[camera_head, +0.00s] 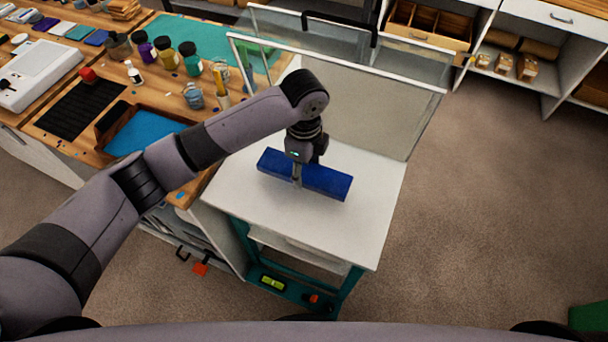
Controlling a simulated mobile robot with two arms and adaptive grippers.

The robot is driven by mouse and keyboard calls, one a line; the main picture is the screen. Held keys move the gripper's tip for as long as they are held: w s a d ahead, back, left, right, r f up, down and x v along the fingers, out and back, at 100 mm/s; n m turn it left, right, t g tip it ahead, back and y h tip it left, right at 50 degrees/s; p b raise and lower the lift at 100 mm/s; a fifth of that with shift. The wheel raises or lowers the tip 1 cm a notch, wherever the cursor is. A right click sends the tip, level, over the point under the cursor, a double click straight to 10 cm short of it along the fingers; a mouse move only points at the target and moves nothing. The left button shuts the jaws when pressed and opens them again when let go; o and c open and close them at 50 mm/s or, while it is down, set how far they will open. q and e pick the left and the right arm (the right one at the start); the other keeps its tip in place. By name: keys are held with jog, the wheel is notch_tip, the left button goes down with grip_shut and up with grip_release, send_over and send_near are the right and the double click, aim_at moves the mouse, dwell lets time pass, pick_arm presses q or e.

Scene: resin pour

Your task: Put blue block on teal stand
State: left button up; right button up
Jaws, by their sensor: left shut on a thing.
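The long blue block (325,181) lies roughly level over the white top of a stand with teal legs (372,232). My left gripper (298,176) points down and is shut on the block, left of its middle. The block is over the upper middle of the top, apart from its edges. Whether its underside touches the top or hangs just above it, I cannot tell. My right gripper is not in view.
A clear panel with a metal frame (385,110) rises along the stand's back. A wooden bench (60,122) with jars and a blue-lined tray (145,137) adjoins on the left.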

aim_at(304, 170)
pick_arm(q)
jog(key=shift+f, duration=2.1)
jog(key=o, duration=1.5)
jog(key=shift+f, duration=0.1)
jog(key=shift+r, duration=0.4)
notch_tip(304, 170, up, 11)
jog(key=shift+r+b, duration=0.2)
jog(key=shift+b, duration=0.2)
jog(key=shift+s, duration=0.1)
